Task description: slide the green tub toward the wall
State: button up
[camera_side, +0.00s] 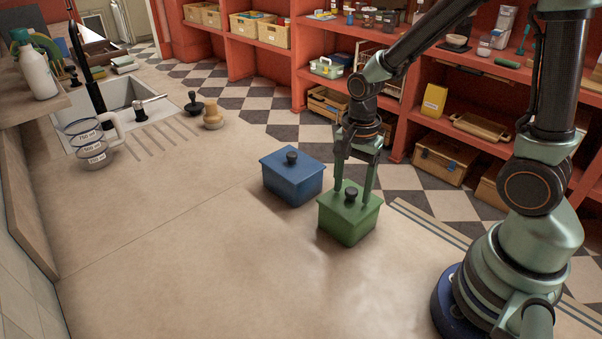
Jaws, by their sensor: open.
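The green tub (347,222) is a square lidded box with a black knob, upright on the beige counter (180,270) near its far edge. My gripper (354,192) points down at the tub's lid, with its two fingers apart on either side of the black knob. The fingertips are at about lid height; I cannot tell whether they touch the tub. The tiled wall (22,285) shows at the lower left, across the counter from the tub.
A blue lidded tub (292,180) stands just left of and behind the green tub, with a small gap. A measuring jug (92,145), a sink (125,95), and a wooden knobbed object (213,118) are farther left. The counter's front middle is clear.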

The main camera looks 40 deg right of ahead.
jog(key=shift+c, duration=0.4)
grip_shut()
jog(key=a, duration=1.5)
jog(key=shift+o, duration=0.4)
grip_release()
